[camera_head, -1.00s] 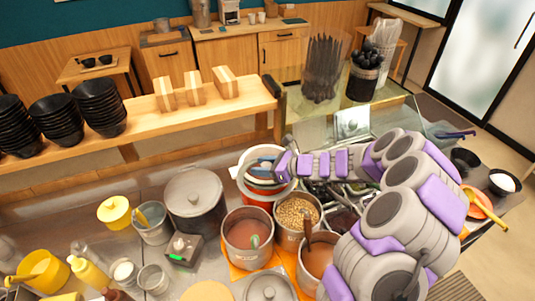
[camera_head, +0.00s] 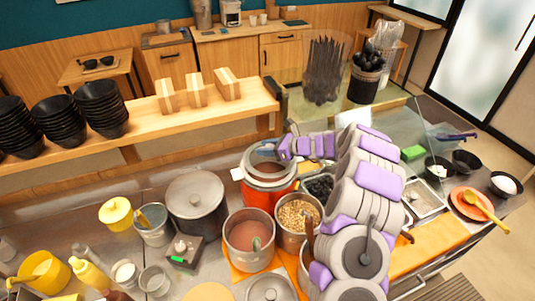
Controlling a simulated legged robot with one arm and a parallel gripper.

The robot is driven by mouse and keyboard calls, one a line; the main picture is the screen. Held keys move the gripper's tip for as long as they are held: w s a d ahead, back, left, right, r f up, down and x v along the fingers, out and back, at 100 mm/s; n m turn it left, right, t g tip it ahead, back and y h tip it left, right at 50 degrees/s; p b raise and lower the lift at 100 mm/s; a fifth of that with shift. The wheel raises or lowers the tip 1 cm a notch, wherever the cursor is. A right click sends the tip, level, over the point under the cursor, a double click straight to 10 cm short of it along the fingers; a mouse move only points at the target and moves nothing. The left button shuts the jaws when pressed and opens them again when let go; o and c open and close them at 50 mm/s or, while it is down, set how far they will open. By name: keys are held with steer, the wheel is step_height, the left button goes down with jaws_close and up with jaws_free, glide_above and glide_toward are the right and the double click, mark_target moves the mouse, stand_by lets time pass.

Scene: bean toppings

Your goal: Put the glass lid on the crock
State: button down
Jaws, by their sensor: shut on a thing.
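The crock (camera_head: 262,199) is a round orange-red pot with a pale grey rim, right of centre on the counter. My gripper (camera_head: 268,151) is over the back of its mouth, reaching in from the right, and is shut on what looks like the glass lid (camera_head: 270,170). The lid is see-through, so its outline is hard to make out against the rim and the reddish inside. A small blue piece shows at the fingertips. I cannot tell whether the lid rests flat on the rim or is held just above it.
A steel pot with reddish contents (camera_head: 249,236) and a pot of beans (camera_head: 297,219) stand in front of the crock. A lidded grey pot (camera_head: 195,201) is to its left. A tray of black toppings (camera_head: 320,187) and a glass guard (camera_head: 420,133) are to the right.

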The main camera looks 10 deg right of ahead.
steer(key=f, duration=0.1)
steer(key=a+f, duration=0.1)
steer(key=f, duration=0.1)
steer(key=shift+s+a, duration=0.15)
steer(key=shift+a, duration=0.1)
steer(key=c, duration=1)
jaws_free()
steer(key=shift+d, duration=0.2)
steer(key=o, duration=0.4)
steer(key=shift+d, duration=0.35)
steer(key=shift+a, duration=0.1)
